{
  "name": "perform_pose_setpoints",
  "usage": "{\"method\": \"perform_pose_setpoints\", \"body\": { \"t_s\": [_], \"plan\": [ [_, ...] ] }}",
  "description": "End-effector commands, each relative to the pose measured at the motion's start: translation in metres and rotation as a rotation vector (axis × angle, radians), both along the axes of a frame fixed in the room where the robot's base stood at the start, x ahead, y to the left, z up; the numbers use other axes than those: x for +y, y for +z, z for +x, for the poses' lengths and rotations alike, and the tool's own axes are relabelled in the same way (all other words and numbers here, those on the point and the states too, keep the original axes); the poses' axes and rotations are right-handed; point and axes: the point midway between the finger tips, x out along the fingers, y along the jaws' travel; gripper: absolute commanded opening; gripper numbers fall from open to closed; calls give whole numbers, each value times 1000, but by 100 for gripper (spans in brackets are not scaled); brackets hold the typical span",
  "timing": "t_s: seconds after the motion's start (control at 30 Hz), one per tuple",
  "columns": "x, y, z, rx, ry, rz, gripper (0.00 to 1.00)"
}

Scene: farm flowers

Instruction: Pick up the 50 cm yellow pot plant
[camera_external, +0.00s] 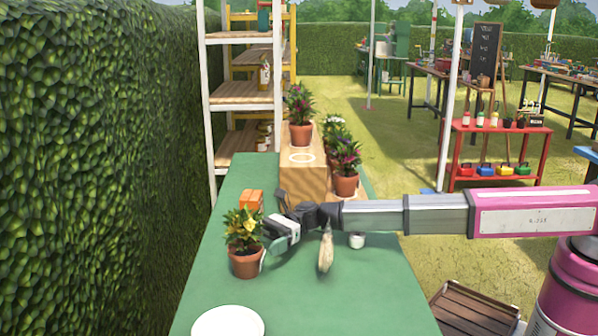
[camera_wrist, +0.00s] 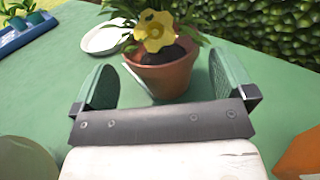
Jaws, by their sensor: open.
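The yellow-flowered pot plant (camera_external: 245,243) stands upright in a terracotta pot on the green table, at the left side in the external view. It also shows in the wrist view (camera_wrist: 162,75), straight ahead of the jaws, its yellow bloom above the pot rim. My gripper (camera_external: 265,246) is right beside the pot, on its right in the external view. In the wrist view its two green-padded fingers (camera_wrist: 165,88) are spread apart, one to each side of the pot's lower part. The pot looks between or just beyond the fingertips; contact cannot be told.
A white plate (camera_external: 228,322) lies at the table's near edge. An orange block (camera_external: 251,200) is behind the plant. A pale tapered object (camera_external: 325,250) and a small white cup (camera_external: 357,241) are under my arm. Pink-flowered pots (camera_external: 346,170) stand farther back, one on a wooden block (camera_external: 303,172).

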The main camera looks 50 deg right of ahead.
Motion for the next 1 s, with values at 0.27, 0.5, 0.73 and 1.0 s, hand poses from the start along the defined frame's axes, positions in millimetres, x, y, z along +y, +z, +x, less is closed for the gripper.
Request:
{"method": "perform_pose_setpoints", "body": {
  "t_s": [0.27,0.5,0.73,1.0],
  "plan": [
    [36,-2,1,0,1,0,100],
    [36,-1,0,0,0,0,94],
    [36,-1,0,0,0,1,53],
    [36,5,0,-1,0,1,53]
  ]
}}
